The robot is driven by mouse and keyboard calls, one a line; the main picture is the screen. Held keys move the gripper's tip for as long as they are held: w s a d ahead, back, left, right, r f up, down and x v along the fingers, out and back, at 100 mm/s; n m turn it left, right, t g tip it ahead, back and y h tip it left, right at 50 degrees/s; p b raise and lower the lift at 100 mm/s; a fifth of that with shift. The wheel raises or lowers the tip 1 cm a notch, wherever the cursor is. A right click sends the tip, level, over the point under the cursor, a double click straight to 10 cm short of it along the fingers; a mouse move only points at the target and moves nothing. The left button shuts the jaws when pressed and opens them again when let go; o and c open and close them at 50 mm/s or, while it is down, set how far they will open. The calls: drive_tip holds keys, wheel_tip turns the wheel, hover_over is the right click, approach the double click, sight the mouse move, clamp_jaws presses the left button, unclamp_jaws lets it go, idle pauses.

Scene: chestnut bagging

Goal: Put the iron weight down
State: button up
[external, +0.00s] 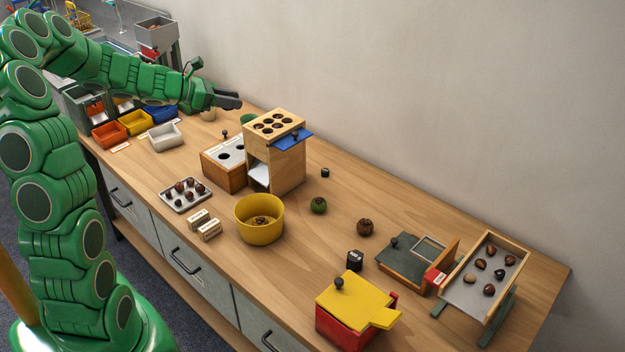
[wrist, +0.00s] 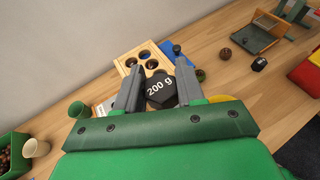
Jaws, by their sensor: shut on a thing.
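In the wrist view a dark iron weight (wrist: 161,92) marked "200 g" sits between the two grey fingers of my gripper (wrist: 158,70), which is shut on it. In the external view my gripper (external: 228,101) is held above the back left of the workbench (external: 410,205). The weight cannot be made out there. Another dark weight with a pale label (external: 355,260) stands on the bench near the red box with a yellow lid (external: 350,305); it also shows in the wrist view (wrist: 259,64).
A wooden box with a holed top (external: 289,165) stands right of my gripper. A green cup (external: 248,119) and a beige cup (external: 208,115) are near it. A yellow bowl (external: 259,228), a chestnut tray (external: 170,205) and a tilted tray (external: 478,300) stand further off. Bare wood lies along the wall.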

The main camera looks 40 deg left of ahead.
wheel_tip(320, 180, up, 6)
drive_tip(key=shift+f, duration=0.1)
drive_tip(key=w+d+n+t+y, duration=0.1)
drive_tip(key=w+d+n+y, duration=0.2)
drive_tip(key=w, duration=1.1)
drive_tip(key=n+y, duration=0.2)
drive_tip(key=shift+w+f+t+y, duration=0.3)
drive_tip(key=shift+w+f+y, duration=0.05)
drive_tip(key=shift+y, duration=0.05)
drive_tip(key=shift+w+d+n+y, duration=0.3)
drive_tip(key=shift+w+n, duration=0.1)
drive_tip(key=shift+w, duration=0.05)
drive_tip(key=shift+w+d+r+n+y, duration=0.1)
drive_tip(key=shift+w+d+n+y, duration=1)
drive_tip(key=shift+w+d+y, duration=0.35)
drive_tip(key=shift+w, duration=0.15)
